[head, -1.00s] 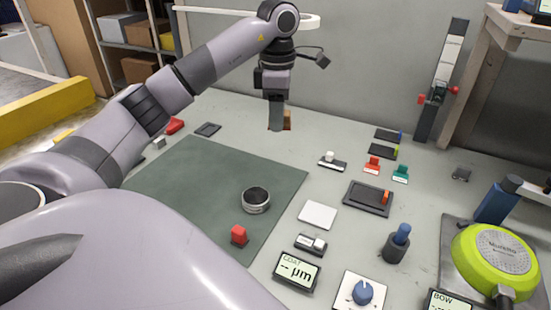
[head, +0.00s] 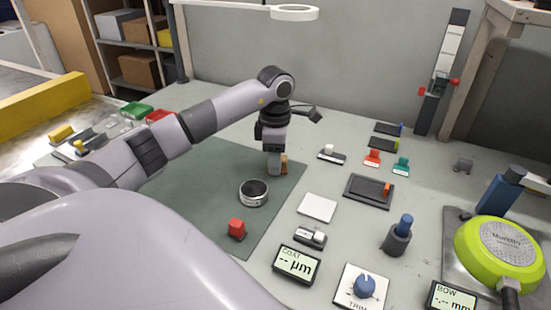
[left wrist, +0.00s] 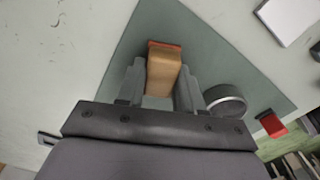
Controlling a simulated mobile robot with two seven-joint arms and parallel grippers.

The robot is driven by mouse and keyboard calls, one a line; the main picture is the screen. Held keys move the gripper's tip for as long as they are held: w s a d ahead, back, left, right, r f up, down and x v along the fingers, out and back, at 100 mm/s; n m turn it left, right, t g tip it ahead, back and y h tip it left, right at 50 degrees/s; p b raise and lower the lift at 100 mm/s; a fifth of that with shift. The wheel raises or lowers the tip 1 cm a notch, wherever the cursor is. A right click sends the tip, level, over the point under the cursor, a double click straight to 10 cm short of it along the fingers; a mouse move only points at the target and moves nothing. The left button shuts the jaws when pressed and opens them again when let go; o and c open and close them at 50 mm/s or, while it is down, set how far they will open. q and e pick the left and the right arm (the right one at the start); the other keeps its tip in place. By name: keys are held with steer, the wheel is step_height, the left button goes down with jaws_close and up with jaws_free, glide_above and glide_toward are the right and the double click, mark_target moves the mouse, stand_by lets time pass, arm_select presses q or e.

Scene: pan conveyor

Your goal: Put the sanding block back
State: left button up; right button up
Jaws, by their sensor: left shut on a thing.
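The sanding block (head: 284,163) is tan with a red edge, and it shows more fully in the left wrist view (left wrist: 163,70). My left gripper (head: 275,170) is shut on it, with one grey finger on each side. The block is over the back right part of the green mat (head: 185,185), near its edge. I cannot tell whether it touches the mat. My right gripper is not in view.
A white pad (head: 317,207), a dark tray (head: 366,192) and a gauge display (head: 297,264) lie to the right. A green pan (head: 499,255) stands far right.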

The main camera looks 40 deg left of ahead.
arm_select(q)
steer(key=shift+r, duration=0.1)
steer(key=o, duration=1)
steer(key=shift+f, duration=0.2)
steer(key=shift+r, duration=0.3)
step_height(320, 180, up, 12)
steer(key=shift+p, duration=0.4)
steer(key=shift+f, duration=0.1)
